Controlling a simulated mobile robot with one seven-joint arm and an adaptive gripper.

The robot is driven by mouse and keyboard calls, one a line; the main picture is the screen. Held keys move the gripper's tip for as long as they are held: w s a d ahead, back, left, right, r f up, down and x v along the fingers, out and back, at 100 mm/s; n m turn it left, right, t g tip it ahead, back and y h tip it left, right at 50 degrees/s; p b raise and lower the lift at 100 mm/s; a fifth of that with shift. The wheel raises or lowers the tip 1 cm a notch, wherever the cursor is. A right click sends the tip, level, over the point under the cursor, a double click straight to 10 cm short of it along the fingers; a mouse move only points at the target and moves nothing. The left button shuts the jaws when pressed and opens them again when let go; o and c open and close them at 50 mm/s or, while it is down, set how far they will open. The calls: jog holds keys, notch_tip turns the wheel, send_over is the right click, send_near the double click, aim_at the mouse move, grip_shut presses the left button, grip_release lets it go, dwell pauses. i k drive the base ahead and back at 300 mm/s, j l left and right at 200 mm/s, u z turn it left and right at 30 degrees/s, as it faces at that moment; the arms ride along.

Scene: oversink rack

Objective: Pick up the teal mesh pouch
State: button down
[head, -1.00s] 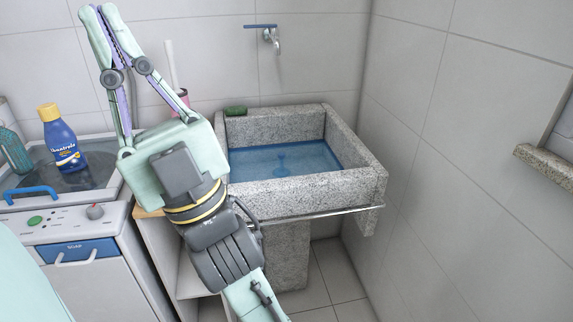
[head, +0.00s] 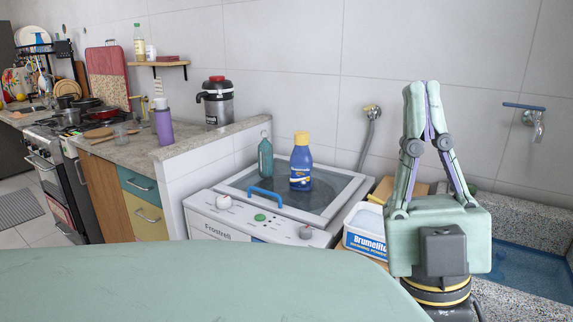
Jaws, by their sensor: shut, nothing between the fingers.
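I cannot make out a teal mesh pouch in the head view. My gripper (head: 423,90) points upward at the right of the view. Its fingertips are together with nothing between them. It stands in front of the tiled wall and hides part of the area between the washing machine and the sink.
A washing machine (head: 225,221) carries a teal bottle (head: 265,160) and a blue bottle with a yellow cap (head: 301,165). A white tub (head: 365,232) stands beside it. The granite sink (head: 520,219) is at right. A counter (head: 150,146) with a purple bottle (head: 162,122) and a stove (head: 62,150) are at left.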

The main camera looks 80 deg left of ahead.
aim_at(265, 149)
jog(key=u, duration=2.55)
